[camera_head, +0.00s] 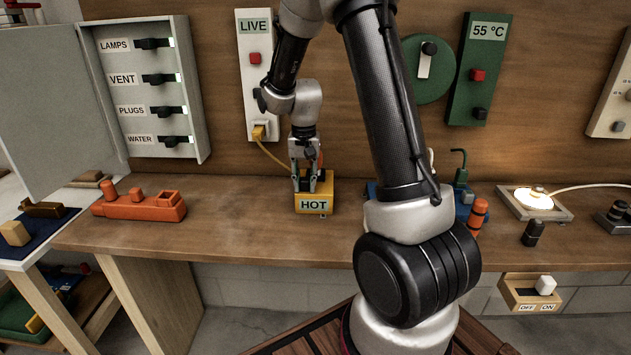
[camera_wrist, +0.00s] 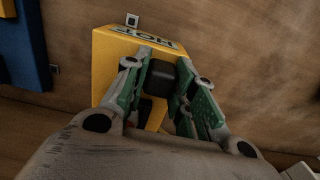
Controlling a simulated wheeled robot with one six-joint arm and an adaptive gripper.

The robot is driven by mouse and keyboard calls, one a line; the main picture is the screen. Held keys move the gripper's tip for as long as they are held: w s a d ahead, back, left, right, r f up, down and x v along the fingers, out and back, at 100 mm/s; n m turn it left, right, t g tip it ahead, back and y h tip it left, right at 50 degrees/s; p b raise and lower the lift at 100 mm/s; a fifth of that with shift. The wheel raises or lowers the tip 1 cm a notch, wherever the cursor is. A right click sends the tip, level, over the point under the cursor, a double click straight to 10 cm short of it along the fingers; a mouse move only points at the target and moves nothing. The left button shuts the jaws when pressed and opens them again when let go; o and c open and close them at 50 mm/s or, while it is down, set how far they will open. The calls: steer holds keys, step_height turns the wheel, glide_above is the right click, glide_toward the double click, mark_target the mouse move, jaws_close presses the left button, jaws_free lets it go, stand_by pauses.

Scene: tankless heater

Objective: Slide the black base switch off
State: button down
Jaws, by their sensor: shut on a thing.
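A yellow box labelled HOT (camera_head: 314,204) sits on the wooden bench; it also shows in the wrist view (camera_wrist: 108,58). My gripper (camera_head: 311,184) reaches down onto its top. In the wrist view, my gripper's green-padded fingers (camera_wrist: 176,78) are closed on a black switch knob (camera_wrist: 184,76) at the box. A second dark part (camera_wrist: 146,108) shows on the box, partly behind the left finger. The fingers hide most of the knob and its slot, so I cannot tell its exact position along the box.
A LIVE panel (camera_head: 257,90) with a yellow plug (camera_head: 259,132) and cable stands behind the box. An orange boat (camera_head: 138,205) lies to the left. A blue object (camera_wrist: 22,45) is at the wrist view's left edge. The bench in front is clear.

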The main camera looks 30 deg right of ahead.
mark_target(303, 178)
steer(key=c, duration=1.2)
jaws_free()
steer(key=shift+w+a, duration=0.15)
steer(key=shift+a, duration=0.05)
steer(key=shift+o, duration=0.2)
step_height(303, 178, up, 12)
steer(key=s+r+n+t, duration=0.2)
steer(key=s+r+n, duration=0.1)
steer(key=s, duration=1)
steer(key=s+a+r+n+t, duration=0.1)
steer(key=s+r, duration=0.4)
steer(key=s, duration=0.8)
steer(key=shift+a+n+t, duration=0.3)
steer(key=shift+n+t, duration=0.4)
steer(key=shift+n, duration=0.7)
